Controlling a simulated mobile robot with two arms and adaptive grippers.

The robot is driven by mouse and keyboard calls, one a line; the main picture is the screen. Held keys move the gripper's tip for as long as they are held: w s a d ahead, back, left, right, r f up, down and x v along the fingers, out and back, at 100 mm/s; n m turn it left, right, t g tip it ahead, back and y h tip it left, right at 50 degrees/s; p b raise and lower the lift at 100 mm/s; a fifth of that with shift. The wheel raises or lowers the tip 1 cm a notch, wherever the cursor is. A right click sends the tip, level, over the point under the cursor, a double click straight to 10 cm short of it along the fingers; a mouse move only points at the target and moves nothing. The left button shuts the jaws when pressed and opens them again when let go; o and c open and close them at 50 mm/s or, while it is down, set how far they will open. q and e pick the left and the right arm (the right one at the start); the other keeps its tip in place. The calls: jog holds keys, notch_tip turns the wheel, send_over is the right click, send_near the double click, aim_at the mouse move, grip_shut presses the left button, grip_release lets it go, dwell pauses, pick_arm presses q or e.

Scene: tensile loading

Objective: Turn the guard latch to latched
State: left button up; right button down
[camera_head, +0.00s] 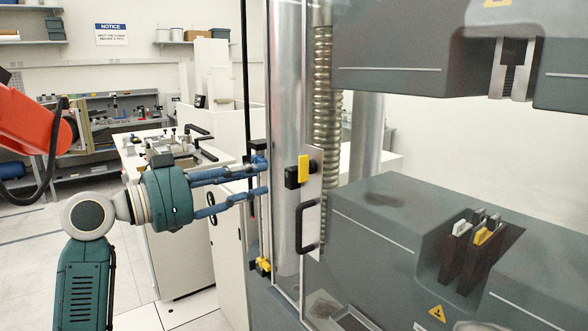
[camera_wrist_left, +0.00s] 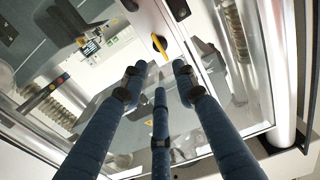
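The guard latch (camera_head: 303,168) is a yellow lever on a black block, on the metal edge strip of the clear guard door, with the lever standing upright in the head view. Its yellow lever also shows in the left wrist view (camera_wrist_left: 159,43), just beyond the fingertips. My left gripper (camera_head: 265,176) has blue fingers, spread apart and empty, pointing right toward the latch. In the head view a gap shows between the fingertips and the latch. In the left wrist view the three fingers (camera_wrist_left: 160,75) stand apart with nothing between them. My right gripper is not in view.
A black door handle (camera_head: 307,228) sits just below the latch. A thin dark post with a yellow-marked fitting (camera_head: 262,266) stands close by the fingertips. The grey testing machine (camera_head: 390,225) with its jaws fills the right. A white cabinet (camera_head: 175,255) stands behind the left gripper.

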pick_arm(q)
jog(key=p, duration=0.3)
send_near(310, 166)
jog(key=x, duration=0.4)
jog(key=shift+d+r, duration=0.15)
jog(key=shift+r, duration=0.1)
jog(key=shift+w+d+f+p, duration=0.2)
jog(key=shift+w+d+p, duration=0.15)
jog(key=shift+w+d, duration=0.25)
jog(key=shift+c, duration=0.2)
grip_shut()
